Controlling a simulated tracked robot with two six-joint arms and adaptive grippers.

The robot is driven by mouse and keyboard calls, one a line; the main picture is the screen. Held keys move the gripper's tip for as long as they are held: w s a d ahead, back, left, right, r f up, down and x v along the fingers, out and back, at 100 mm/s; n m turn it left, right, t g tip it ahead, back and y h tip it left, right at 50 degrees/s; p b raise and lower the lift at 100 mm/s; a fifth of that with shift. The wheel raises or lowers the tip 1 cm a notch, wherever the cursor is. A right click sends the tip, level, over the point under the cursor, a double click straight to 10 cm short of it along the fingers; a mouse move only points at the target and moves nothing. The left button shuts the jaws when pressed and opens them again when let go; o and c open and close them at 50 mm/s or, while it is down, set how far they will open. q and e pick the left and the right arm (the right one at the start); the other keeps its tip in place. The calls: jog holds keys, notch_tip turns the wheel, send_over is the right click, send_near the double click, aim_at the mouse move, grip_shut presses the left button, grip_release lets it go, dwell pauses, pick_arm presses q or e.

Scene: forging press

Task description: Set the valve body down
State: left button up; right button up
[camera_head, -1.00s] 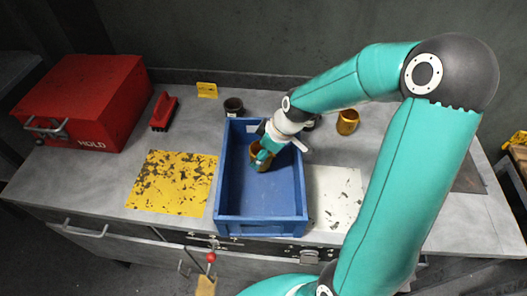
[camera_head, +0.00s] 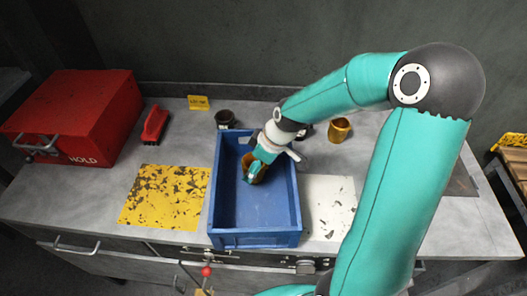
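A brass-coloured valve body (camera_head: 249,160) is inside the blue bin (camera_head: 255,240), near its back end. My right gripper (camera_head: 257,168), on the arm coming in from the right, reaches down into the bin with its teal fingers on the valve body. It looks shut on it, though the wrist hides part of the grip. I cannot tell whether the valve body touches the bin floor. The front of the bin floor is bare. My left gripper is not in view.
Another brass part (camera_head: 340,129) stands behind the arm on the right, and a dark cup-like part (camera_head: 225,119) stands behind the bin. A red HOLD box (camera_head: 75,115), red brush-like item (camera_head: 155,125), worn yellow patch (camera_head: 165,197) and white patch (camera_head: 328,205) lie around the bin.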

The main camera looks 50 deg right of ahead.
jog(key=v, duration=1.1)
jog(key=shift+s+r+b, duration=0.2)
jog(key=shift+r+b, duration=0.05)
jog(key=shift+b, duration=0.05)
jog(key=shift+d, duration=0.1)
